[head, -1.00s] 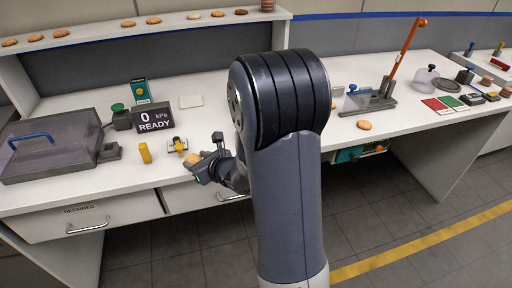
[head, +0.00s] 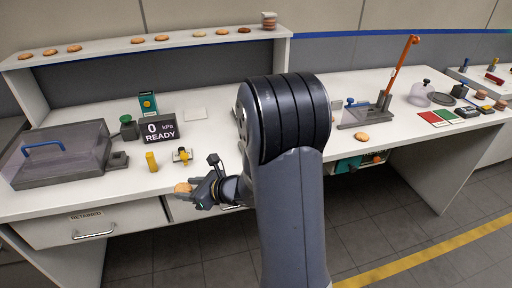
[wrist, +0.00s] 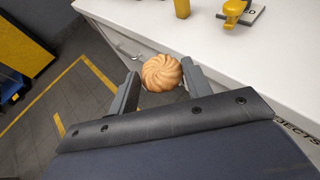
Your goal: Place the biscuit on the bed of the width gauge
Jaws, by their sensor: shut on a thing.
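My gripper (head: 190,192) is shut on a round, golden, swirled biscuit (head: 183,188), held just off the bench's front edge at drawer height. In the wrist view the biscuit (wrist: 161,73) sits between the two fingertips (wrist: 160,82). No gauge carries a readable name. A grey long-based fixture (head: 366,119) with a blue knob and raised orange lever stands to the right. I cannot tell which is the width gauge.
A yellow block (head: 151,161), a kPa display reading READY (head: 159,130) and a lidded grey case (head: 60,160) stand to the left. Another biscuit (head: 361,137) lies near the front edge at right. A shelf (head: 110,46) holds several biscuits. My arm hides the bench's middle.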

